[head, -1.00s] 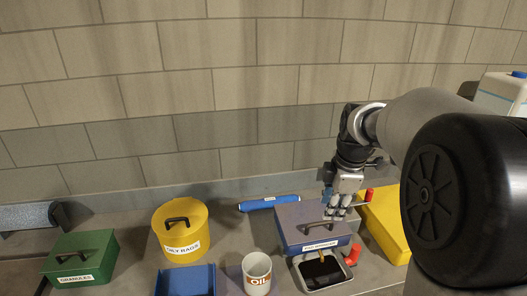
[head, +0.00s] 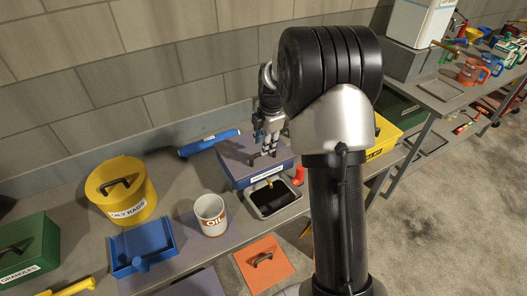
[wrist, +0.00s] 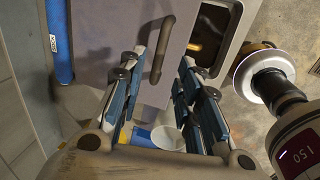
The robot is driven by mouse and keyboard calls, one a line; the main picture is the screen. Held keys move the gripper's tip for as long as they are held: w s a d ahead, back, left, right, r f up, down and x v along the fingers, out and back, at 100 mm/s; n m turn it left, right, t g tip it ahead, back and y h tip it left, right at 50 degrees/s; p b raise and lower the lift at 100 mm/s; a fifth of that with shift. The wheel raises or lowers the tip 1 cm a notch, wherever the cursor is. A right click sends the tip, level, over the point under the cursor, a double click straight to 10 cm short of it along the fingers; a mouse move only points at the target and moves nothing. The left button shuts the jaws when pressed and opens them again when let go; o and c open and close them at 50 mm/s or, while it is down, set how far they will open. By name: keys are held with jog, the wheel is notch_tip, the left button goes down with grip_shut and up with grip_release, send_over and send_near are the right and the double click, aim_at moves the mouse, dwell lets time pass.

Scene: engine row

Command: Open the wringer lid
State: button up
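The wringer (head: 262,178) is a blue box with a white label on its front, on the bench against the wall. Its grey-purple lid (head: 234,150) lies flat and closed on top. A dark curved handle stands on the lid, also seen in the wrist view (wrist: 162,50). My gripper (head: 267,150) points down over the lid close to the handle. In the wrist view its fingers (wrist: 158,68) are spread on either side of the handle, with gaps visible. Whether the tips reach down around the handle is unclear.
A dark tray (head: 280,198) adjoins the wringer's front, with a red piece (head: 298,174) beside it. A blue roll (head: 209,143) lies behind. The OIL mug (head: 210,214), blue bin (head: 143,248) and yellow rags can (head: 122,191) stand left. An orange lid (head: 262,265) is in front.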

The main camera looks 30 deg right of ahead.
jog(key=shift+w+f+b, duration=0.15)
jog(key=shift+w+f, duration=0.1)
jog(key=shift+f, duration=0.85)
jog(key=shift+w+f+b, duration=0.15)
jog(key=shift+w+f, duration=0.1)
jog(key=shift+f, duration=0.85)
grip_shut()
